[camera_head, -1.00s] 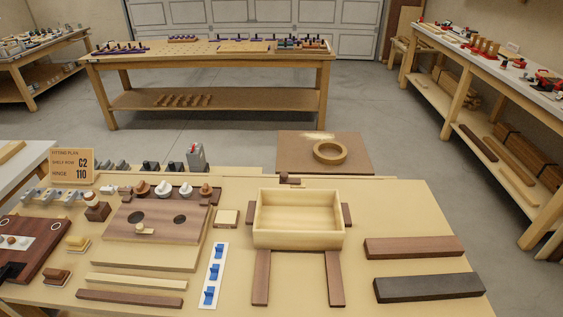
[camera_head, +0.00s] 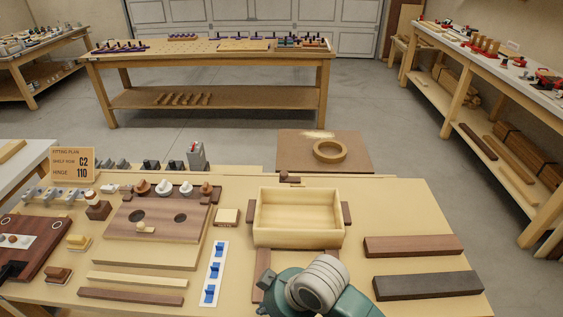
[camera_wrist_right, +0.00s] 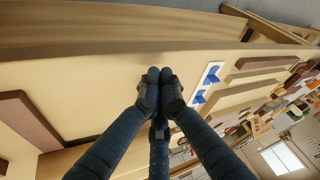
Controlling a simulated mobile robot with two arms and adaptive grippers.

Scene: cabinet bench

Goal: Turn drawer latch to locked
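The open wooden drawer box (camera_head: 298,242) stands right of centre on the bench in the head view. A small dark brown piece with a knob (camera_head: 289,179) sits just behind it; I cannot tell whether this is the drawer latch or how it is turned. My right arm, teal with a grey ringed joint, covers the bench in front of the box. In the right wrist view my right gripper (camera_wrist_right: 160,85) has its dark fingertips drawn together, with nothing seen between them.
A blue-and-white strip (camera_head: 214,274) and a brown board with holes (camera_head: 157,220) lie left of the box. Two dark bars (camera_head: 413,246) lie to the right. A round ring (camera_head: 330,151) rests on a panel behind. The bench is bare between box and bars.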

